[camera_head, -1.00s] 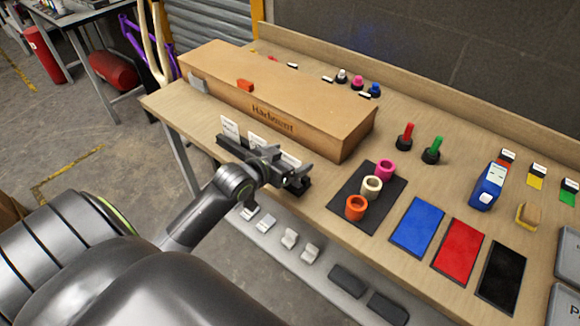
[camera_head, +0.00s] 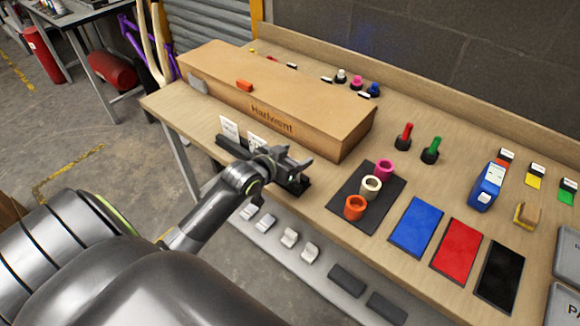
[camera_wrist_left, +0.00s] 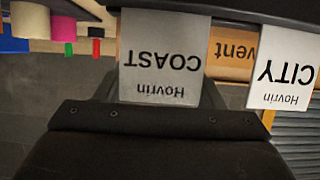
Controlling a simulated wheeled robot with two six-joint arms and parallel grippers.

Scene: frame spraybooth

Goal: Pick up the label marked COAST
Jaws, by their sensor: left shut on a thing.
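The white COAST label (camera_wrist_left: 160,62) shows upside down in the left wrist view, between the dark fingers of my left gripper (camera_head: 297,166), which is shut on it. In the head view the gripper hides this label. It is at the right part of the dark label rack (camera_head: 234,147) on the table's front edge. The CITY label (camera_wrist_left: 284,72) stands beside it in the wrist view. Two white labels (camera_head: 229,128) show in the rack left of the gripper in the head view. I cannot tell whether the COAST label is clear of the rack. My right gripper is out of view.
A long cardboard box (camera_head: 290,95) lies close behind the rack. Right of the gripper, a dark mat (camera_head: 345,190) holds orange, cream and pink rings. Blue (camera_head: 416,227), red and black pads lie further right. Grey clips line the lower ledge (camera_head: 268,238).

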